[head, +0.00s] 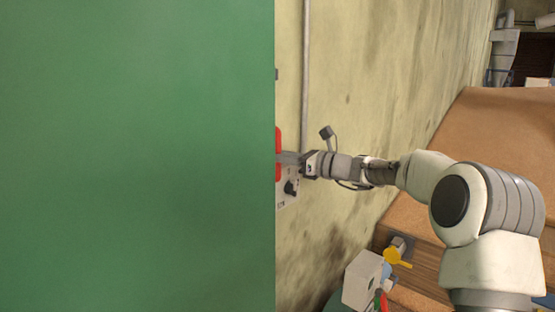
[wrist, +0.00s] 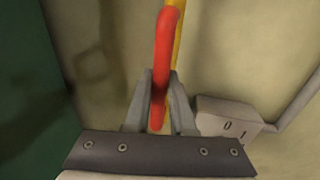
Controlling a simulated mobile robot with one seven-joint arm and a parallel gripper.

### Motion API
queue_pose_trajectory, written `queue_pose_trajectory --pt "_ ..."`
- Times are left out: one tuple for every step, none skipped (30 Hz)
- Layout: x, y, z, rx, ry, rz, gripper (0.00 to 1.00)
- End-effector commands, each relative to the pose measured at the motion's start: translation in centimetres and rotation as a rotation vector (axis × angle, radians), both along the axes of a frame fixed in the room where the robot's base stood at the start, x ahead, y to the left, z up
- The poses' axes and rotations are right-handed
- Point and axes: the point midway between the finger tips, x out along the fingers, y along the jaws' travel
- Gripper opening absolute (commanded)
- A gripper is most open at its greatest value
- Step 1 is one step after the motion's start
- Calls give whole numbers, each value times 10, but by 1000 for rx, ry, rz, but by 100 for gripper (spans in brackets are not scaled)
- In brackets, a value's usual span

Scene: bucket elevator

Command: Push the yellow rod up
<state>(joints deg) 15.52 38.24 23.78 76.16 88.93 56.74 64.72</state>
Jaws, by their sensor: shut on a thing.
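The yellow rod (wrist: 178,40) shows as a narrow strip at the top of the wrist view, partly hidden behind a red bar (wrist: 163,45). The red bar bends at its top and runs down between my fingers. I cannot tell how the bar and the rod are joined. My gripper (wrist: 160,95) is shut on the red bar, one finger on each side of it. In the head view my gripper (head: 290,158) reaches the red bar (head: 278,142) at the edge of a green panel, which hides the rod.
The large green panel (head: 135,155) fills the left half of the head view. A pale switch box marked 0 and 1 (wrist: 228,118) sits close right of my gripper in the wrist view. A wall pipe (head: 306,70) and a box with a yellow part (head: 394,256) also show.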

Motion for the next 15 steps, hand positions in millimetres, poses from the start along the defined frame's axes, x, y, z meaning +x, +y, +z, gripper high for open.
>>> queue_pose_trajectory --pt "0 0 9 7 -9 -3 0" --pt "0 0 9 8 -9 -3 0" --pt "0 0 9 8 -9 -3 0" --pt "0 0 9 8 -11 -3 0" --pt "0 0 9 8 -11 -3 0" --pt "0 0 10 9 -11 -3 0" --pt "1 0 10 8 -12 -3 0" --pt "1 0 10 8 -12 -3 0" --pt "1 0 10 9 -13 -3 0" --pt "1 0 11 9 -13 -4 28" --pt "1 0 10 8 -12 -3 33" --pt "0 0 9 8 -11 -3 40" --pt "0 0 9 8 -11 -3 46" --pt "0 0 8 8 -9 -3 51" --pt "0 0 7 7 -9 -3 52"
